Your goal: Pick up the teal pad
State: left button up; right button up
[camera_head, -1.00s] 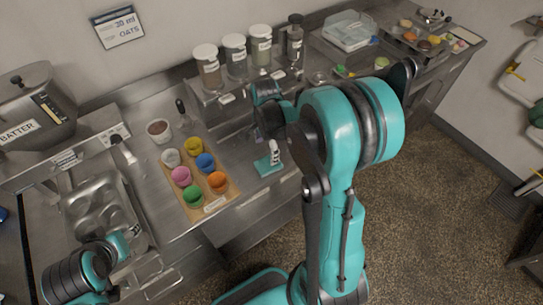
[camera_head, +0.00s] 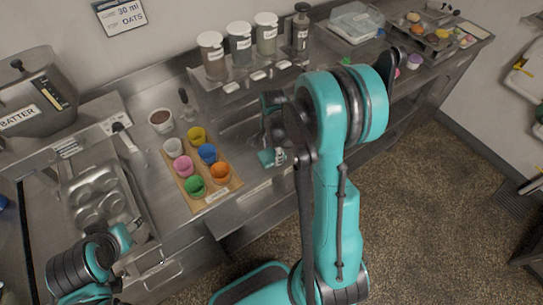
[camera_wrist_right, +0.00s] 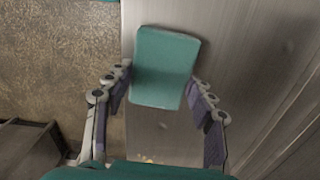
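The teal pad (camera_head: 267,157) is a small flat block near the front edge of the steel counter, right of the cup board. My right gripper (camera_head: 281,157) is at its right side and hides part of it. In the right wrist view the pad (camera_wrist_right: 165,68) lies between the two fingertips of the right gripper (camera_wrist_right: 160,76), which meet its two side edges. I cannot tell whether it is clear of the counter. My left gripper (camera_head: 132,232) is at the lower left, near the muffin tin, and its fingers are too small to read.
A wooden board (camera_head: 227,188) with several coloured cups stands left of the pad. The muffin tin (camera_head: 128,203) is farther left. Labelled jars (camera_head: 240,45) stand on a raised shelf behind. A clear-lidded box (camera_head: 356,22) and a tray of baked goods (camera_head: 449,40) are at the back right.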

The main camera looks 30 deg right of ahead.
aim_at(273, 154)
dwell(0.3)
notch_tip(273, 154, up, 4)
jog(key=shift+r+p, duration=0.1)
jog(key=shift+p, duration=0.6)
jog(key=s+r+p, duration=0.1)
jog(key=s+r, duration=0.2)
jog(key=s, duration=0.2)
jog(key=s+d+r+p, duration=0.1)
jog(key=s+r, duration=0.2)
jog(key=s, duration=0.3)
jog(key=shift+s+r+p, duration=0.3)
jog(key=shift+r, duration=0.1)
jog(key=shift+w, duration=0.1)
jog(key=shift+c, duration=0.4)
